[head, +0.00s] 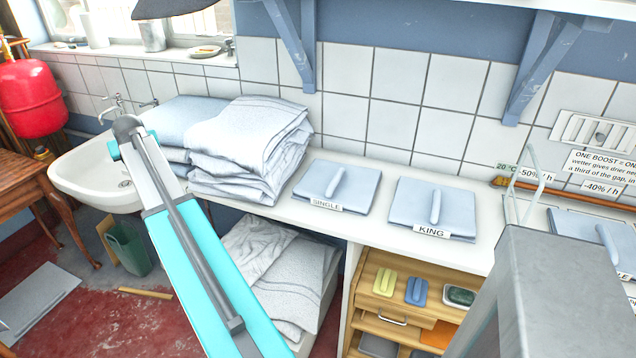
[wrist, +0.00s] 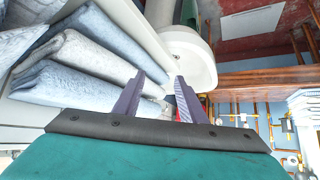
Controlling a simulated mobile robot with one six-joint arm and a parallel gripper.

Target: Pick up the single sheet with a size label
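The single sheet (head: 342,181) is a flat, folded blue-grey sheet with a raised grip on top. It lies on the white counter, and its front label (head: 326,205) reads SINGLE. My gripper (wrist: 156,92) is open in the wrist view, with its two dark fingers apart and nothing between them. It points toward the white basin and the folded linen stack, and the single sheet does not show there. In the head view my turquoise arm reaches up to the left, and I cannot make out the fingers.
The king sheet (head: 408,205) lies to the right of the single sheet. Another folded sheet (head: 575,226) at far right has a partly hidden label ending in LE. A thick linen stack (head: 255,150) stands to the left, beside the sink (head: 90,180). Tiled wall and brackets stand behind.

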